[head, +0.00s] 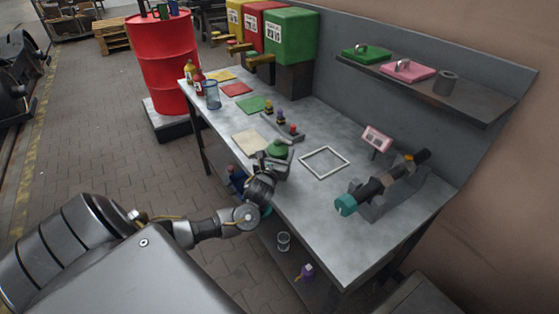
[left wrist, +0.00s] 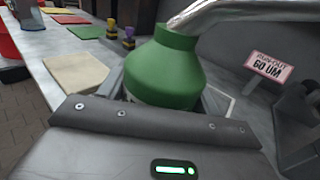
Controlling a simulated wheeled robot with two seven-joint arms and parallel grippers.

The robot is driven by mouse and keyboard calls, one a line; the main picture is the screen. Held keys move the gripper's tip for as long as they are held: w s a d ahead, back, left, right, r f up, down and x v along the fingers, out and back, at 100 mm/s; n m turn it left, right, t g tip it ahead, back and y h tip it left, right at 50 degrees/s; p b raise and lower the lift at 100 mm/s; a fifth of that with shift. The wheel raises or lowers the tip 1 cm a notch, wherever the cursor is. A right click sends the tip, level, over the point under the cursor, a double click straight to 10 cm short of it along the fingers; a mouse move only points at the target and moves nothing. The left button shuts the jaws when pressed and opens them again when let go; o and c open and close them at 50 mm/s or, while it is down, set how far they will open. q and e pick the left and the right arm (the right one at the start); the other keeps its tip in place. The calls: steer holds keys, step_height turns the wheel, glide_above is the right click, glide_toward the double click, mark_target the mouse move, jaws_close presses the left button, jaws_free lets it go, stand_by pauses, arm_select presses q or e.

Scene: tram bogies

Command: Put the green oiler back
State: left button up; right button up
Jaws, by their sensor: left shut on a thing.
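The green oiler (head: 278,149) is upright at the front part of the grey workbench (head: 345,247). In the left wrist view the green oiler (left wrist: 166,72) shows its rounded shoulder and short neck. My left gripper (head: 271,163) is shut on the oiler, reaching it from the bench's front edge. The gripper hides the oiler's lower part, so I cannot tell whether it touches the bench. A cream mat (head: 250,143) lies just left of it, and a white square outline (head: 324,147) lies to its right. My right gripper is not in view.
A small rack (head: 282,126) with several coloured-top items stands behind the oiler. A pink sign (head: 377,138) and a dark tool with a teal end (head: 346,205) are at right. Yellow, red and green mats (head: 251,104) lie farther back. A shelf (head: 425,91) overhangs the bench.

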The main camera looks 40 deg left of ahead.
arm_select(q)
steer(key=shift+w+a+f, duration=0.1)
steer(key=shift+w+f, duration=0.05)
steer(key=shift+f, duration=0.15)
step_height(320, 180, down, 2)
steer(key=shift+f+p, duration=0.1)
steer(key=shift+p, duration=0.25)
steer(key=shift+f, duration=0.25)
steer(key=shift+f, duration=0.15)
steer(key=o, duration=1.4)
